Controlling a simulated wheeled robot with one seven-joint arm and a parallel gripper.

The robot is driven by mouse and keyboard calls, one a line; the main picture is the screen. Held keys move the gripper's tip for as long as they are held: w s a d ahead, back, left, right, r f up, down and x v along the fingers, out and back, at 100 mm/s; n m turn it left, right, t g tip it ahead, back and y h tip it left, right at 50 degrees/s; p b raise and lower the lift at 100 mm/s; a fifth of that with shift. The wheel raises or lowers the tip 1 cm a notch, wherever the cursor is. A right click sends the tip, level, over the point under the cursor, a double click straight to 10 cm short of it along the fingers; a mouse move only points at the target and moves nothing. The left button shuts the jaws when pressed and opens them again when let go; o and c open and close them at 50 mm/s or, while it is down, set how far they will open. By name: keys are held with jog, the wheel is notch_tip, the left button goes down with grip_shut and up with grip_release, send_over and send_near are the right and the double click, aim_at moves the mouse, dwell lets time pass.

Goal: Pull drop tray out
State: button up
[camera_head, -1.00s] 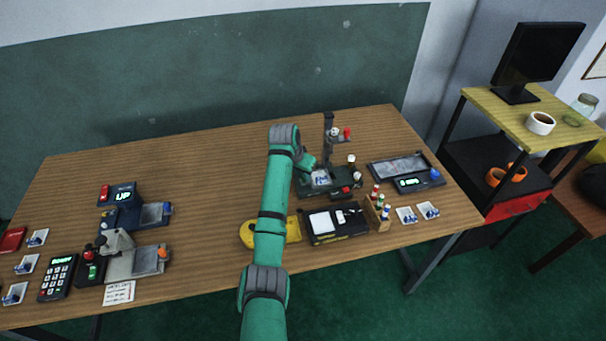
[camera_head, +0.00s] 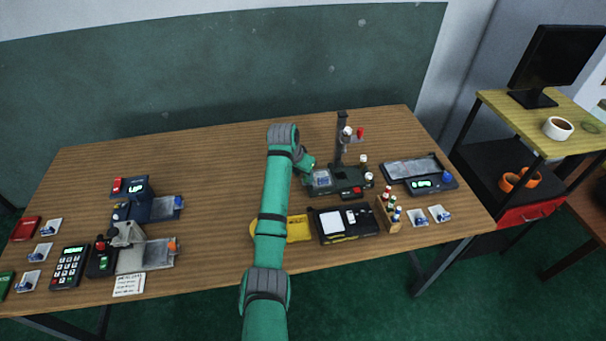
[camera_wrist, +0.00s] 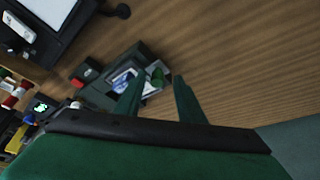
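The dark green film tower (camera_head: 341,130) stands right of my arm, with a red button at its front. A tray (camera_head: 321,179) holding a blue and white piece sits at its left side. In the wrist view the tray (camera_wrist: 143,91) shows grey edges and a green knob (camera_wrist: 158,75) at its near end. My gripper (camera_wrist: 160,76) has its two fingers apart. The knob shows between the fingertips, nearer the left one; I cannot tell whether they touch. In the head view my gripper (camera_head: 306,164) is just left of the tray and partly hidden.
A black box with a white card (camera_head: 332,222) and a yellow item (camera_head: 298,229) lie in front. A bottle rack (camera_head: 390,214) and a scale (camera_head: 420,172) stand to the right. More devices (camera_head: 145,245) stand at the left. The table's back middle is clear.

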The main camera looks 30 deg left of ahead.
jog(key=shift+r, duration=0.15)
jog(key=v, duration=1)
jog(key=shift+s+r, duration=0.2)
